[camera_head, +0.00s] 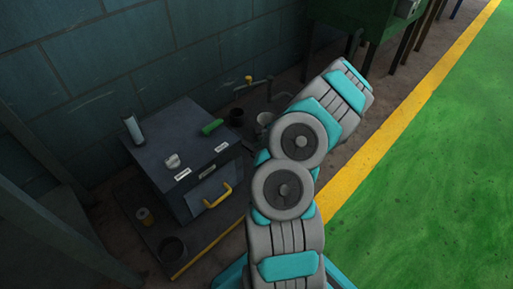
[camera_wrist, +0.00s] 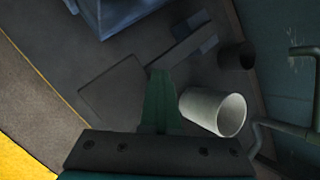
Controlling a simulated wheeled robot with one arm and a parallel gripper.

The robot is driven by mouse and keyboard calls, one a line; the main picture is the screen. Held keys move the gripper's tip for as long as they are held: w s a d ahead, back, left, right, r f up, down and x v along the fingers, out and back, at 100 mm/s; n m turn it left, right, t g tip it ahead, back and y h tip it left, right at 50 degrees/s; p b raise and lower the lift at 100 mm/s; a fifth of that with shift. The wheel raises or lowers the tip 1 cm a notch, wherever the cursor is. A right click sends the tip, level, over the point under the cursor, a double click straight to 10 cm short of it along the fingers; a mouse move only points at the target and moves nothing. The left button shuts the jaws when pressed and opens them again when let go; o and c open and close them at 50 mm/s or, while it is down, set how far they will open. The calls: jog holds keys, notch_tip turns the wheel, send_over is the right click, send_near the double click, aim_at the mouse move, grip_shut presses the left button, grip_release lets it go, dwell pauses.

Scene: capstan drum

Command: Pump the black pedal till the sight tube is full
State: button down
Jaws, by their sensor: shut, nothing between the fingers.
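A pale upright cylinder (camera_head: 132,129), perhaps the sight tube, stands at the back left corner of the grey box (camera_head: 185,143); its fill level is too small to tell. In the wrist view, a dark flat plate (camera_wrist: 115,90) and a dark bar (camera_wrist: 178,52) lie low beside the box (camera_wrist: 125,12). I cannot tell which, if either, is the black pedal. My gripper (camera_wrist: 161,75) is shut and empty, pointing down over the floor next to a whitish cup (camera_wrist: 217,112). In the head view my arm hides the gripper.
The box carries a green handle (camera_head: 212,126), a pale knob (camera_head: 172,160) and a yellow handle (camera_head: 218,195). A black cup (camera_head: 236,117) and a pipe with a yellow knob (camera_head: 248,79) stand near the wall. Green floor (camera_head: 430,170) is clear at right.

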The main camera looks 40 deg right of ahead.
jog(key=shift+s+f+b, duration=0.25)
jog(key=shift+f+b, duration=0.25)
jog(key=shift+f, duration=0.45)
jog(key=shift+s+f+b, duration=0.25)
jog(key=shift+f+b, duration=0.25)
jog(key=shift+f, duration=0.45)
dwell(1.4)
jog(key=shift+s+d+f, duration=0.1)
jog(key=shift+d+f, duration=0.05)
dwell(0.6)
jog(key=shift+w+a+r+p, duration=0.1)
jog(key=shift+w+r+p, duration=0.2)
jog(key=shift+r+p, duration=0.65)
jog(key=shift+w+a+r+p, duration=0.1)
jog(key=shift+w+r+p, duration=0.2)
jog(key=shift+r+p, duration=0.7)
jog(key=shift+w+r+p, duration=0.3)
jog(key=shift+r+p, duration=0.3)
jog(key=shift+r, duration=0.65)
jog(key=shift+f, duration=0.15)
jog(key=shift+s+f, duration=0.2)
jog(key=shift+f, duration=0.1)
